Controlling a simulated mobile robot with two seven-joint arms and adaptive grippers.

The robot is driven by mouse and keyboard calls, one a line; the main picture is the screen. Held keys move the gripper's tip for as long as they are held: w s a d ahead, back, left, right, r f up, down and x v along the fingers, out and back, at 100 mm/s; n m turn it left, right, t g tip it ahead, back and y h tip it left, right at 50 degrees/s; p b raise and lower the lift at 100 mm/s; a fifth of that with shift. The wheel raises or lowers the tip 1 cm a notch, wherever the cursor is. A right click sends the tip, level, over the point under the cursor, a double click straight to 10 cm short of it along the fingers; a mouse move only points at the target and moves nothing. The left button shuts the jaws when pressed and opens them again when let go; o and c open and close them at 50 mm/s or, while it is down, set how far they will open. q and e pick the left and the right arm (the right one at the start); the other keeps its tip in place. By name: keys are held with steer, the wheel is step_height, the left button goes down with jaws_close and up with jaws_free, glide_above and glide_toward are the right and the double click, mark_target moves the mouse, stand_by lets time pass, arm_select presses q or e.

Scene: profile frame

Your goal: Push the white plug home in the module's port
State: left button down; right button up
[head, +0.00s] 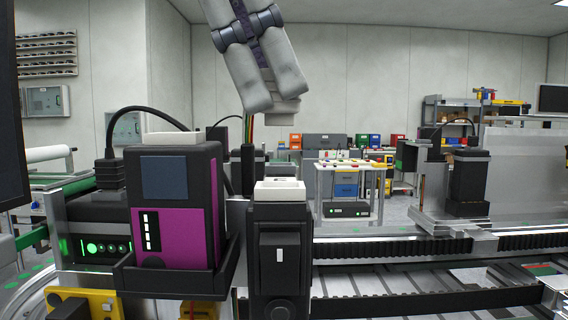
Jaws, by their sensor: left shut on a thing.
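My left gripper (272,103) reaches down from the top centre of the head view, with two thick pale grey fingers. It is shut on a pale white block, which looks like the white plug (276,112); the fingers hide much of it. A black module (280,245) stands below, with a white socket-like piece (279,186) on top that looks like the port. The plug is above this piece, with a clear gap between them. My right gripper is not in view.
A magenta-fronted black unit (178,215) sits in a holder just left of the module. Coloured wires (249,128) and a black upright part stand close behind. A rail (400,248) runs right, towards another black unit (468,180).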

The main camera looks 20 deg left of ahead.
arm_select(q)
steer(key=shift+r, duration=0.5)
steer(key=shift+s+a, duration=0.45)
steer(key=shift+a, duration=0.75)
steer(key=shift+s+a, duration=0.4)
steer(key=shift+a, duration=0.85)
steer(key=shift+s+a, duration=0.45)
steer(key=shift+a, duration=0.75)
steer(key=shift+f, duration=1.1)
steer(key=c, duration=1.5)
jaws_free()
steer(key=shift+o, duration=0.2)
steer(key=shift+r, duration=0.15)
